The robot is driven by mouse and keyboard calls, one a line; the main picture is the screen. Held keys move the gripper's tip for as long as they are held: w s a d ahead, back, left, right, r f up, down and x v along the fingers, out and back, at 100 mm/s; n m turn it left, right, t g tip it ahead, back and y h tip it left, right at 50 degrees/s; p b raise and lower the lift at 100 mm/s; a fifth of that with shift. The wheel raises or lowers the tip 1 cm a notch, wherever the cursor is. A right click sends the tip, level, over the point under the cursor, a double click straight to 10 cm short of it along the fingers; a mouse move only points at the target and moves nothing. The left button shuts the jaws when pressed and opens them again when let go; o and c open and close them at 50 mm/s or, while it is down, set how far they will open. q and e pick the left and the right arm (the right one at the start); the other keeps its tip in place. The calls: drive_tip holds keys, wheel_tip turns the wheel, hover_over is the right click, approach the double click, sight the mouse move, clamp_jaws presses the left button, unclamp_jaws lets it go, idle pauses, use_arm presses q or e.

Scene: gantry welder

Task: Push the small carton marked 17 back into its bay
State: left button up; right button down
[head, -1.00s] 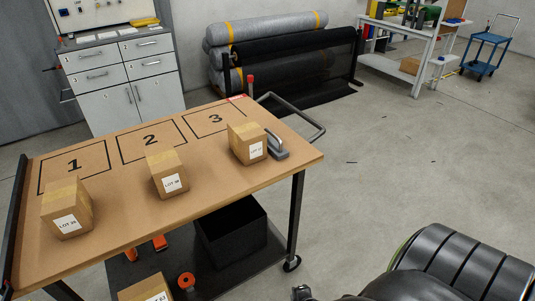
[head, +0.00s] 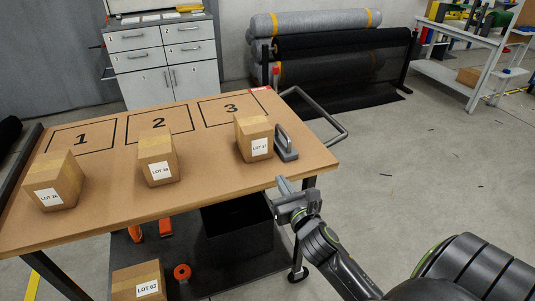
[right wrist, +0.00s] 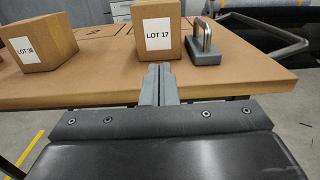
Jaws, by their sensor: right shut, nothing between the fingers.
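The small carton marked LOT 17 (head: 255,138) stands upright on the brown table, in front of the outlined bay 3 (head: 232,110). The carton also shows in the right wrist view (right wrist: 157,30), straight beyond my fingers. My right gripper (head: 281,184) is shut and empty, just off the table's front edge and apart from the carton. In the right wrist view its fingertips (right wrist: 158,68) appear just below the carton's label. My left gripper is not in view.
A grey block with a handle (head: 285,145) stands close to the right of carton 17. Carton LOT 38 (head: 158,161) and another carton (head: 53,182) stand to the left on the tabletop (head: 112,205). A carton marked LOT 63 (head: 139,284) is on the lower shelf.

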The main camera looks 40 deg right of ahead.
sight(261, 147)
drive_tip(key=x, duration=1.2)
drive_tip(key=shift+a, duration=0.1)
drive_tip(key=shift+w, duration=0.7)
